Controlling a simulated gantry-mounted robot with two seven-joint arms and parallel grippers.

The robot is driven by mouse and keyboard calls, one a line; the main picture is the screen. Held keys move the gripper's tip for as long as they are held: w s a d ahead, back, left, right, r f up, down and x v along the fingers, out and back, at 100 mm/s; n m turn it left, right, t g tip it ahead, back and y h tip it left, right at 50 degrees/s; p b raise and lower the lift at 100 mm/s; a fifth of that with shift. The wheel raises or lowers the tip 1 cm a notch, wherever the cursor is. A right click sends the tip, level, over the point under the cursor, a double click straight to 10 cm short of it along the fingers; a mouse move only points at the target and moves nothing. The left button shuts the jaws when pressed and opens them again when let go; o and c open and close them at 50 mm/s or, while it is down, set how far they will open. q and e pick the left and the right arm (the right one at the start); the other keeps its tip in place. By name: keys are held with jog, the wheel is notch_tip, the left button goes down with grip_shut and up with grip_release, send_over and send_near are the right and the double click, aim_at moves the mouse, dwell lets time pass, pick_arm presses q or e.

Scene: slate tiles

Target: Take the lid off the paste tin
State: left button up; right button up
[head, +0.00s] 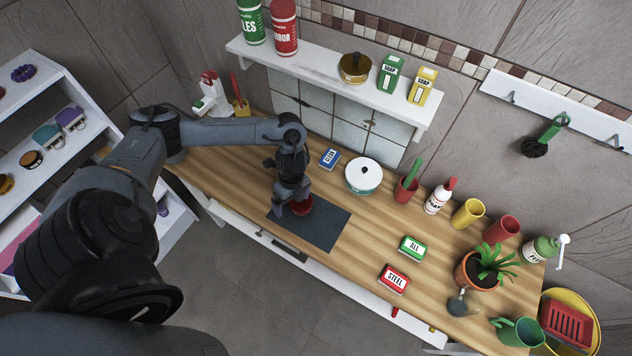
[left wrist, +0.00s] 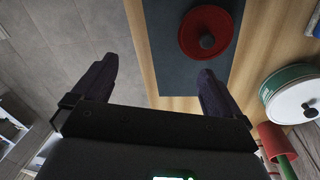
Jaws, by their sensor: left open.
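A round red lid with a dark knob (left wrist: 205,34) lies over the dark mat in the left wrist view; it looks like the paste tin's top. In the head view the red tin (head: 303,206) shows only partly behind my left gripper (head: 291,204). The left gripper is open and empty; its fingers (left wrist: 155,80) are spread, with the red lid beyond the right fingertip, not between them. How much body is under the lid cannot be told. My right gripper is not in view.
The dark mat (head: 325,222) lies on the wooden counter. A white-lidded green pot (head: 362,177) and a blue box (head: 329,158) stand behind it. Green (head: 411,249) and red (head: 393,280) boxes lie to the right. A wall shelf (head: 320,72) hangs above the counter.

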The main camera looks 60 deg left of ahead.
pick_arm(q)
jog(key=shift+t+y, duration=0.4)
jog(key=shift+t, duration=0.2)
jog(key=w+a, duration=0.1)
jog(key=w+a+r+b, duration=0.1)
jog(key=w+a, duration=0.1)
jog(key=w, duration=0.1)
jog(key=shift+r+b, duration=0.3)
jog(key=shift+r, duration=0.05)
jog(key=shift+w+f, duration=0.15)
jog(key=shift+w, duration=0.05)
send_over(304, 205)
jog(key=a, duration=0.2)
jog(key=shift+f, duration=2.6)
jog(key=shift+d+f, duration=0.1)
jog(key=shift+f, duration=2.15)
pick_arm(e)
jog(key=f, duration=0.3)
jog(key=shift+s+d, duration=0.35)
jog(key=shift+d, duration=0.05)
pick_arm(q)
jog(key=c, duration=0.8)
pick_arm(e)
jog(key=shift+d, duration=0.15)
